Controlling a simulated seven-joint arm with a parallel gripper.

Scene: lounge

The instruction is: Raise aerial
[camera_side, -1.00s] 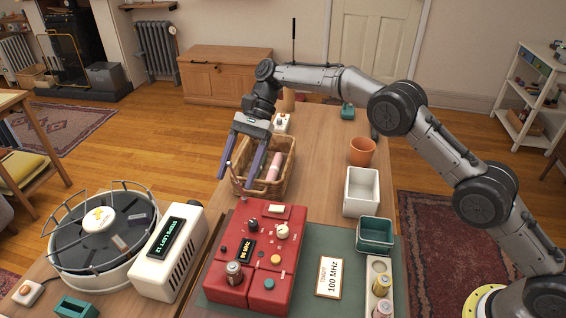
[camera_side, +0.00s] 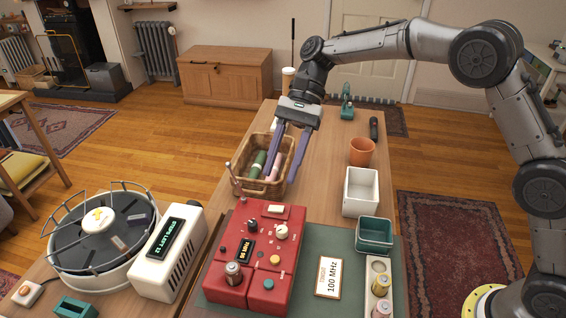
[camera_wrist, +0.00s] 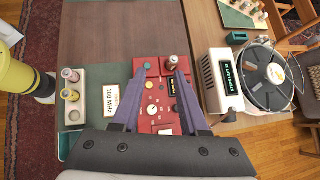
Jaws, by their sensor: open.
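The red radio box (camera_side: 260,215) lies on the green mat, with knobs, buttons and a small lit display on its top. A thin reddish rod (camera_side: 234,180) stands at its far left corner, beside the basket; I cannot tell surely that it is the aerial. My gripper (camera_side: 282,179) is open and empty, its two purple fingers pointing down in front of the basket's right part, beyond the radio. In the wrist view the radio (camera_wrist: 152,118) shows beyond and between the fingers (camera_wrist: 156,66); the rod cannot be made out there.
A wicker basket (camera_side: 240,155) holds a green and a pink item. A "100 MHz" card (camera_side: 328,277), white box (camera_side: 361,191), teal bin (camera_side: 375,235) and orange pot (camera_side: 362,152) stand to the right. A white unit (camera_side: 170,252) and round rack (camera_side: 100,250) stand left.

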